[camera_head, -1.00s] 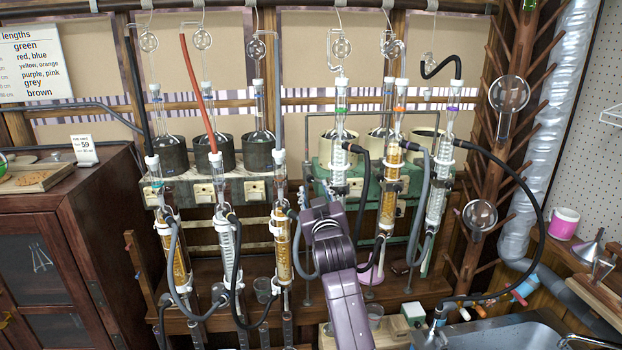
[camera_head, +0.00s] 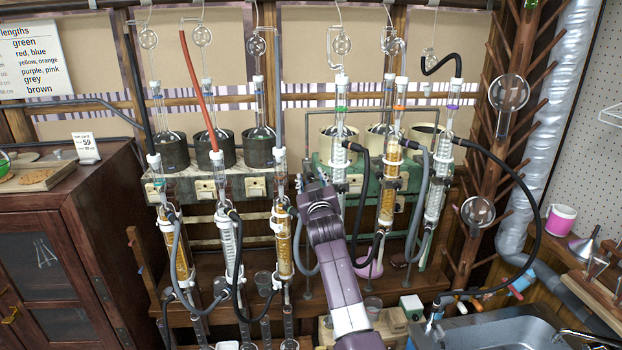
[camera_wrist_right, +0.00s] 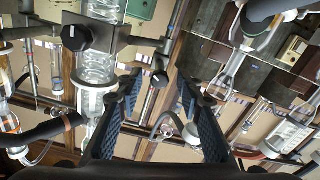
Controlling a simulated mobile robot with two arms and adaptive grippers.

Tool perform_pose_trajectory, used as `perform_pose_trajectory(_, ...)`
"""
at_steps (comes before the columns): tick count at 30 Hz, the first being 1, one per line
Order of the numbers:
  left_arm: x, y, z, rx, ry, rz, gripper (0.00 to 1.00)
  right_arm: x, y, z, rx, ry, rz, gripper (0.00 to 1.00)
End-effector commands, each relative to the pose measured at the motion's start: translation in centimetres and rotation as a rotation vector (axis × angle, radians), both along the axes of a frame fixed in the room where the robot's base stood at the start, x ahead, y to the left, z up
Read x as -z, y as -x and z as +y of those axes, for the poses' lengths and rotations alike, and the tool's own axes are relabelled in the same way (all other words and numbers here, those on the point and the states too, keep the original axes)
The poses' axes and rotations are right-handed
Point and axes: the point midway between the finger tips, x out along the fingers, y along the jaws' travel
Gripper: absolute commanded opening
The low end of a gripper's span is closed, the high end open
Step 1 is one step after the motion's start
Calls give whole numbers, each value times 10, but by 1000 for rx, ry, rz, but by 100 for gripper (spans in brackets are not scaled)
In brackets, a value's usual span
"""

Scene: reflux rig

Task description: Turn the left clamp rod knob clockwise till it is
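My right gripper (camera_head: 314,186) reaches up from the bottom of the head view to the clamp rods between the left and right groups of glassware. Its fingers are mostly hidden there behind my purple wrist. In the right wrist view my right gripper (camera_wrist_right: 160,88) is open, with two blue ridged pads wide apart and nothing held. A small dark clamp knob (camera_wrist_right: 160,78) on a thin metal rod (camera_wrist_right: 147,108) shows in the gap, near the fingertips; I cannot tell whether it touches them. My left gripper is not in view.
A black knob (camera_wrist_right: 76,37) on a clamp plate sits left of the fingers, beside a coiled glass condenser (camera_wrist_right: 98,65). Condensers (camera_head: 283,240) and hoses (camera_head: 308,255) crowd both sides of my wrist. A sink (camera_head: 500,330) lies at the lower right.

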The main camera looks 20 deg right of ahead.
Motion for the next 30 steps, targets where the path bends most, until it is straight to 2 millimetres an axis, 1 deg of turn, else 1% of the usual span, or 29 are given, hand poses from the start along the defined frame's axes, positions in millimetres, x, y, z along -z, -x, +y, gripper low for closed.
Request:
perform_pose_trajectory(3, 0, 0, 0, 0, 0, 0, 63, 0, 0, 0, 0, 0, 0, 34)
perform_pose_trajectory(4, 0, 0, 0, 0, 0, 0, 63, 0, 0, 0, 0, 0, 0, 32)
perform_pose_trajectory(12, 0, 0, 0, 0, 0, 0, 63, 0, 0, 0, 0, 0, 0, 2)
perform_pose_trajectory(13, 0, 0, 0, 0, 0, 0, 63, 0, 0, 0, 0, 0, 0, 0)
perform_pose_trajectory(23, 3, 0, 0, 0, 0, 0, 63, 0, 0, 0, 0, -26, -10, 0)
perform_pose_trajectory(30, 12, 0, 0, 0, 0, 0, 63, 1, 0, 0, 1, -142, -48, 0)
